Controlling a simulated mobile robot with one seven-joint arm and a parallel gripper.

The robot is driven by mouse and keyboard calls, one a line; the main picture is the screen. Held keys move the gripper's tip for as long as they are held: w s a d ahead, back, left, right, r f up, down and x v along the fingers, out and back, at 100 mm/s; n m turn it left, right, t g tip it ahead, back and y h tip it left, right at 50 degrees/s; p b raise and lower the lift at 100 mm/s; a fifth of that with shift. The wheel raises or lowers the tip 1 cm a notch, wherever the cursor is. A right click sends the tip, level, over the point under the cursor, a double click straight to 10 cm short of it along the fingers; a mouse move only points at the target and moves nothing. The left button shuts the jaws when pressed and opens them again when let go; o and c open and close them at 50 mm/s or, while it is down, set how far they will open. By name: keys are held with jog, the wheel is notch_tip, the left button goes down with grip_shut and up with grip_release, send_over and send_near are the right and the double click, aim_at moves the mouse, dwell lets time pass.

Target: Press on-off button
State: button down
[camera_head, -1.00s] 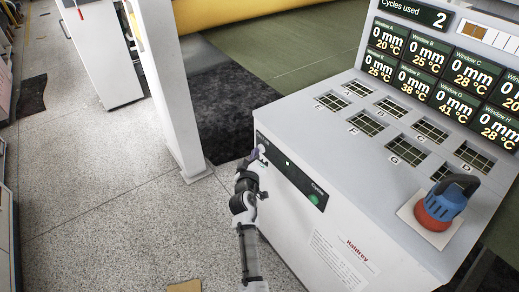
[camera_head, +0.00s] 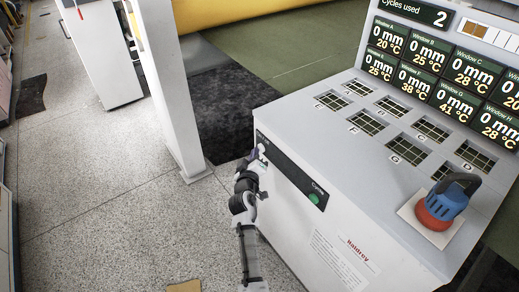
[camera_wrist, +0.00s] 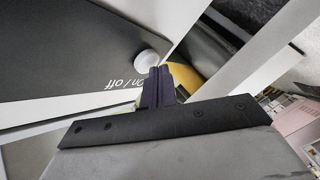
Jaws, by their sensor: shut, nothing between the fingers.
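The on-off button (camera_wrist: 147,59) is a round white knob on a dark panel, beside the lettering "On / off" in the wrist view. My gripper (camera_wrist: 158,72) is shut and empty, its dark fingertips right at the button's edge. I cannot tell whether they touch it. In the head view my gripper (camera_head: 257,154) is at the left end of the dark control strip (camera_head: 288,172) on the white machine's front, and it largely hides the button there. A green button (camera_head: 314,199) labelled "Cycle" is at the strip's other end.
The white machine (camera_head: 330,235) has several gridded windows on top and a blue-and-red knob (camera_head: 441,203) on a pale plate. Display screens (camera_head: 430,75) show readings at its back. A white post (camera_head: 170,95) stands to the left. The speckled floor (camera_head: 100,200) is mostly clear.

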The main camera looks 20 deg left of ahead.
jog(key=s+a+b, duration=0.3)
jog(key=s, duration=0.1)
jog(key=shift+s+a, duration=0.35)
jog(key=shift+s, duration=0.05)
dwell(0.4)
